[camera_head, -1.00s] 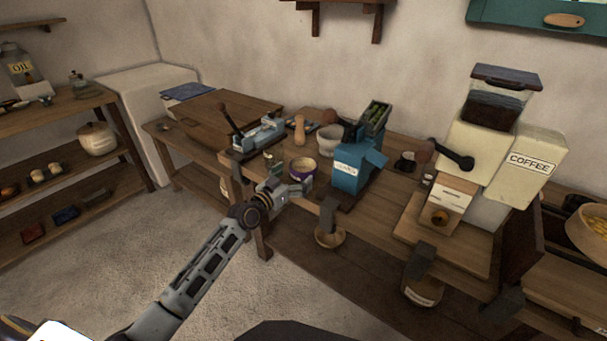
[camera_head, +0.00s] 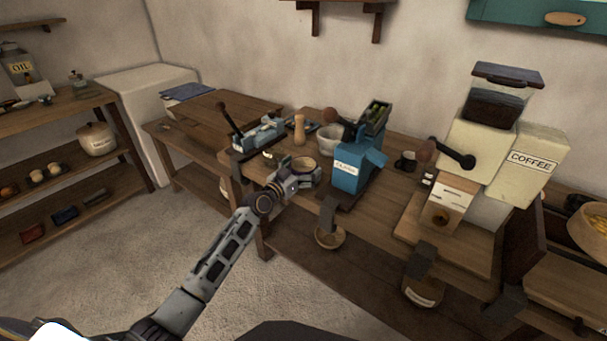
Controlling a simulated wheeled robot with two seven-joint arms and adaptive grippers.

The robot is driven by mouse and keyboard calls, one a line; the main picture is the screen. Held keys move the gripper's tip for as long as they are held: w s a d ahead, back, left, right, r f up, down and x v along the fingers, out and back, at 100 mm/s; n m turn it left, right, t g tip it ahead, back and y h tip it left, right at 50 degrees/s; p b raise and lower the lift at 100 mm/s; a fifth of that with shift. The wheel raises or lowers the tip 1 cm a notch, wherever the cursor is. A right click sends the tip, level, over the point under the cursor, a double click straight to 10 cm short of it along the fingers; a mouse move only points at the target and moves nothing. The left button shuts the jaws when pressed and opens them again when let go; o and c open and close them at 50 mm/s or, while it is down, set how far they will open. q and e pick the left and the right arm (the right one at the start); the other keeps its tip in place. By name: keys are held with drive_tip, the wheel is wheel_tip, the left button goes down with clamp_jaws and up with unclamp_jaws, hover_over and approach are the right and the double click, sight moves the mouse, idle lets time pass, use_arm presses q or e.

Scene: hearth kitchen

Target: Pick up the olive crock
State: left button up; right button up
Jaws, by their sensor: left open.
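A small round crock (camera_head: 303,163) with a pale tan inside stands on the wooden bench, just left of the blue olive machine (camera_head: 347,168); it seems to be the olive crock. My left gripper (camera_head: 301,176) is open at the crock's near side, its fingers beside the crock. The gripper hides the crock's lower front, and I cannot tell whether the fingers touch it. My right gripper is not in view.
A blue lever tool (camera_head: 262,134), a wooden pestle (camera_head: 299,130) and a pale mortar (camera_head: 329,138) stand behind the crock. A coffee grinder (camera_head: 475,150) stands to the right. Open floor lies at the front left.

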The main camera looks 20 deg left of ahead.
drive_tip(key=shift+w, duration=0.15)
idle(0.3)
use_arm(q)
drive_tip(key=shift+r, duration=0.1)
drive_tip(key=c, duration=1.1)
drive_tip(key=shift+w+r, duration=0.1)
drive_tip(key=shift+r, duration=0.05)
drive_tip(key=shift+r+p, duration=0.3)
drive_tip(key=shift+r, duration=0.4)
wheel_tip(320, 180, up, 5)
drive_tip(key=shift+r+p, duration=0.15)
drive_tip(key=shift+p, duration=0.7)
wheel_tip(320, 180, up, 3)
drive_tip(key=shift+p, duration=0.3)
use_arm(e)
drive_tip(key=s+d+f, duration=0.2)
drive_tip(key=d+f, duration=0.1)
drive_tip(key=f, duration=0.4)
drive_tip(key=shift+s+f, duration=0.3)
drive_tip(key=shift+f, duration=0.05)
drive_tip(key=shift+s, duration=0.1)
